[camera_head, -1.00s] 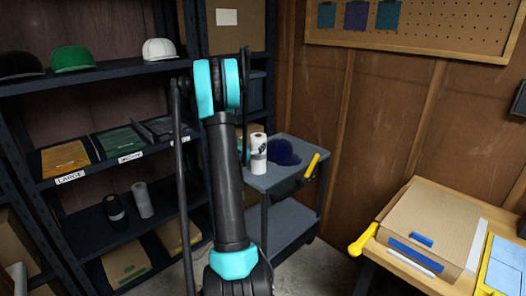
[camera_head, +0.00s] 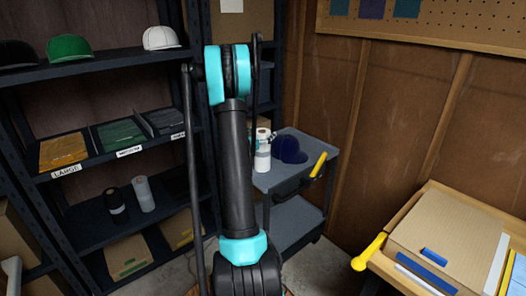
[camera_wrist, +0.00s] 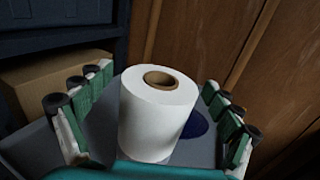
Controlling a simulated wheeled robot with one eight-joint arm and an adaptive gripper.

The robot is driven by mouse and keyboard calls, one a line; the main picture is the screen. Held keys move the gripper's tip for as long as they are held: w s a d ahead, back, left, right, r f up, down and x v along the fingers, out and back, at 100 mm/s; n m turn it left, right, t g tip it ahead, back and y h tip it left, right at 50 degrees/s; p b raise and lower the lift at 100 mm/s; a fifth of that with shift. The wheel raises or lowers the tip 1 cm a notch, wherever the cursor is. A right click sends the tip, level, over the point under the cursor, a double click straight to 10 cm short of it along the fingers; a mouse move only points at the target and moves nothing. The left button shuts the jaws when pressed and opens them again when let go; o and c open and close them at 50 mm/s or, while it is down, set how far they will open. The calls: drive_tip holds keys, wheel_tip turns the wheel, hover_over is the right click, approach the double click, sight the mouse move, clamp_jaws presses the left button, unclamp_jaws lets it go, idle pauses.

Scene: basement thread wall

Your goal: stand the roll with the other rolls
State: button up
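A white roll (camera_head: 262,162) stands upright on the top of the grey cart (camera_head: 280,178). In the wrist view the roll (camera_wrist: 156,118) is upright with its brown core facing up. My gripper (camera_wrist: 156,82) is open, with one green-padded finger on each side of the roll; gaps show between the pads and the roll. Two other rolls stand on a lower shelf at the left: a dark one (camera_head: 115,201) and a pale grey one (camera_head: 143,194). My arm hides part of the shelf unit and cart in the head view.
A dark blue cap (camera_head: 290,149) lies on the cart right beside the roll. Labelled bins (camera_head: 122,137) and caps sit on the shelves above the other rolls. Boxes are below them. A workbench with a cardboard box (camera_head: 445,228) stands at the right.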

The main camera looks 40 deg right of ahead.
drive_tip(key=c, duration=1.8)
